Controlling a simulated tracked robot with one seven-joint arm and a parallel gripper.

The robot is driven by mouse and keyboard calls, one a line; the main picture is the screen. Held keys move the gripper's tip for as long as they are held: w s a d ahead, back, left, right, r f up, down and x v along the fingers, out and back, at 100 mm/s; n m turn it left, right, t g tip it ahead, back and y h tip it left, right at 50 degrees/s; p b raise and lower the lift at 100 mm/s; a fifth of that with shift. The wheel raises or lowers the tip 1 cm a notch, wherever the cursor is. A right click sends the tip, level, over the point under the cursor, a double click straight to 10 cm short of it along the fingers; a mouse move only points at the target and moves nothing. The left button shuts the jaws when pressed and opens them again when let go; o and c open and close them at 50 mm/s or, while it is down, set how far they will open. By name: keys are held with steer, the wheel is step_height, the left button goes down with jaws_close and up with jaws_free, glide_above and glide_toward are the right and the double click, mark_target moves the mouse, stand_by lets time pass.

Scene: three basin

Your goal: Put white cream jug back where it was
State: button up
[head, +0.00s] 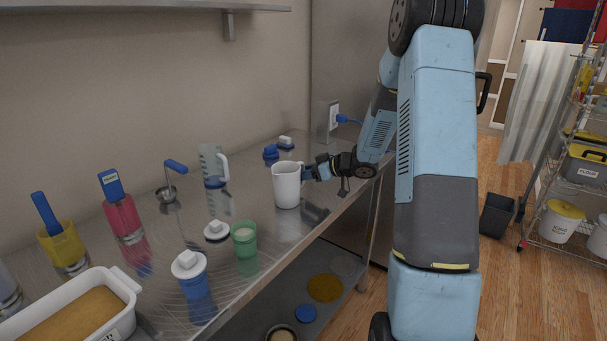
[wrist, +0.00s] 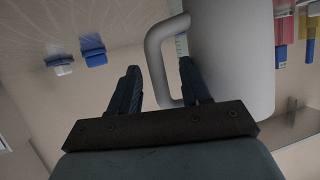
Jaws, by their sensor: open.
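The white cream jug (head: 286,187) stands upright on the steel counter in the head view. It also fills the upper right of the wrist view (wrist: 235,60). My gripper (head: 312,172) is at the jug's right side, where the handle is. In the wrist view my open gripper (wrist: 160,82) has one finger on each side of the jug's handle, with gaps beside it. The fingertips are small and partly hidden by the jug in the head view.
The steel counter (head: 255,290) also holds a green cup (head: 244,240), a blue jar with white lid (head: 190,272), a clear measuring jug (head: 214,168) and blue-white items (head: 278,149) behind. A lower shelf (head: 335,308) is underneath. The counter's front edge is close to the jug.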

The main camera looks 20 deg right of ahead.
steer(key=v, duration=1.1)
step_height(320, 180, up, 10)
steer(key=w+m+t+h, duration=0.1)
steer(key=m+t+h, duration=0.15)
steer(key=h, duration=0.45)
steer(key=s+r+m+h, duration=0.3)
steer(key=s+r+h, duration=0.2)
steer(key=s+r, duration=0.15)
steer(key=s+a+m+g+y, duration=0.1)
steer(key=s+a, duration=0.4)
steer(key=s, duration=0.8)
steer(key=s+a+m+g+y, duration=0.1)
steer(key=s+a+g, duration=0.4)
steer(key=s, duration=0.9)
steer(key=shift+s+a+f+m, duration=0.25)
steer(key=shift+a+f+m, duration=0.2)
steer(key=shift+a+m, duration=0.3)
